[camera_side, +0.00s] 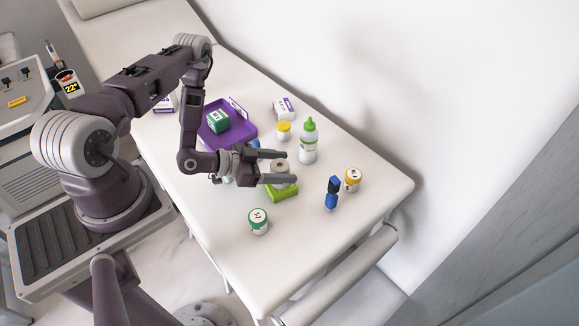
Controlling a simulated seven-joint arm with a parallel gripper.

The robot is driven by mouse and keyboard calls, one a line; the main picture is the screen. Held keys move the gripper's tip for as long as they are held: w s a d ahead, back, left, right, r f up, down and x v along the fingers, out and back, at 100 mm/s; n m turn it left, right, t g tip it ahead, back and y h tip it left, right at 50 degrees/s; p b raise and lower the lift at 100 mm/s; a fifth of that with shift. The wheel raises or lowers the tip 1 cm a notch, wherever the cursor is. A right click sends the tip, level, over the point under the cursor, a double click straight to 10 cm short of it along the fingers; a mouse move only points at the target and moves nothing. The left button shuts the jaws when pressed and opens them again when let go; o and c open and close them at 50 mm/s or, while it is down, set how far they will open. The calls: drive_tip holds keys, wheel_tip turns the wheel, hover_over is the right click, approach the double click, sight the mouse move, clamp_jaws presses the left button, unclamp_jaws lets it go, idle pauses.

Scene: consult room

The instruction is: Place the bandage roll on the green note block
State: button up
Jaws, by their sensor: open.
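The green note block (284,193) lies flat on the white couch top, right of the couch's middle. A pale grey bandage roll (281,165) shows directly above it, upright, and appears to stand on the block. The near finger hides the roll's lower part, so the contact is not clear. My gripper (290,168) is open and points right, with one finger on the far side of the roll and one on the near side. I cannot tell whether either finger touches the roll.
A purple tray (245,139) holding a green box (218,121) lies behind. A green-capped bottle (308,142), yellow-lidded jar (283,131), blue item (332,194), orange-lidded jar (352,179) and green-lidded jar (259,221) stand around. The couch's front right is clear.

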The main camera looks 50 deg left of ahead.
drive_tip(key=v, duration=0.9)
drive_tip(key=w+a+r+m+g+y, duration=0.2)
drive_tip(key=w+a+r+g+y, duration=0.3)
drive_tip(key=w+a+r, duration=0.4)
drive_tip(key=s+d+r+n+y, duration=0.1)
drive_tip(key=d+r, duration=0.1)
drive_tip(key=r, duration=0.4)
drive_tip(key=s+d+r+n+y, duration=0.1)
drive_tip(key=s+d+r+y, duration=0.1)
drive_tip(key=r, duration=0.5)
drive_tip(key=s+d+r+n+h, duration=0.1)
drive_tip(key=s+d+r, duration=0.2)
drive_tip(key=s, duration=0.3)
drive_tip(key=s+d+r+n+g, duration=0.1)
drive_tip(key=s+d+r+n, duration=0.1)
drive_tip(key=s+d+r, duration=0.2)
drive_tip(key=s+d+r+n+g+h, duration=0.1)
drive_tip(key=s+d+r, duration=0.2)
drive_tip(key=s+d, duration=0.4)
drive_tip(key=s, duration=0.3)
drive_tip(key=shift+r+n+h, duration=0.3)
drive_tip(key=shift+r, duration=0.1)
